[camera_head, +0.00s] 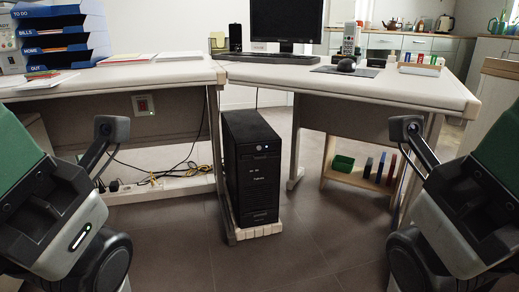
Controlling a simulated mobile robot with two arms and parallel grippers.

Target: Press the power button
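A black computer tower (252,172) stands upright on a pale low stand under the desks, near the middle of the view. Its front faces me. A small light spot that looks like the power button (266,147) shows high on the front panel; it is too small to tell for sure. Both of my arms come in from the lower left and lower right edges, well apart from the tower. The fingers of my left and right grippers do not show in this view. Nothing of mine touches the tower.
Two pale desks (350,85) meet above the tower, with a desk leg (219,180) close on its left. Cables (165,177) and a power strip lie at lower left. A low shelf (357,176) with a green box stands at right. The floor (310,240) before the tower is clear.

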